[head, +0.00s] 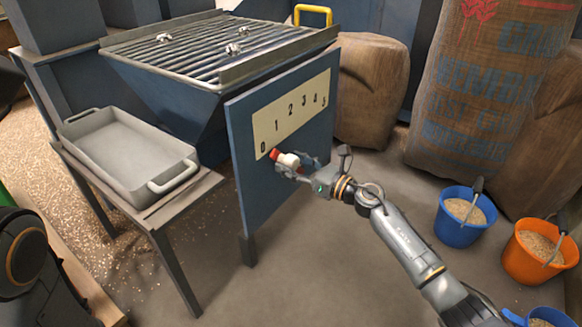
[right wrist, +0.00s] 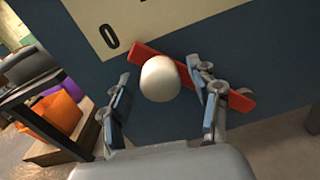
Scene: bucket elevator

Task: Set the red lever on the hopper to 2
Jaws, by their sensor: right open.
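The hopper (head: 165,92) is a dark blue funnel with a grate on top. Its blue side panel (head: 262,205) carries a cream scale (head: 291,112) marked 0 to 5. The red lever (head: 274,154) has a white knob, and its upper end is close to the 0 mark. My right gripper (head: 297,168) is at the panel with its fingers around the knob. In the right wrist view, the white knob (right wrist: 160,78) sits between the open fingers, with a gap on the left side; the red bar (right wrist: 240,101) passes behind the right finger. My left gripper is not in view.
A grey tray (head: 64,143) stands on a small table left of the hopper. Sacks (head: 371,92) stand behind. A blue bucket (head: 459,233) and an orange bucket (head: 530,268) with grain are on the right. The floor in front of the panel is clear.

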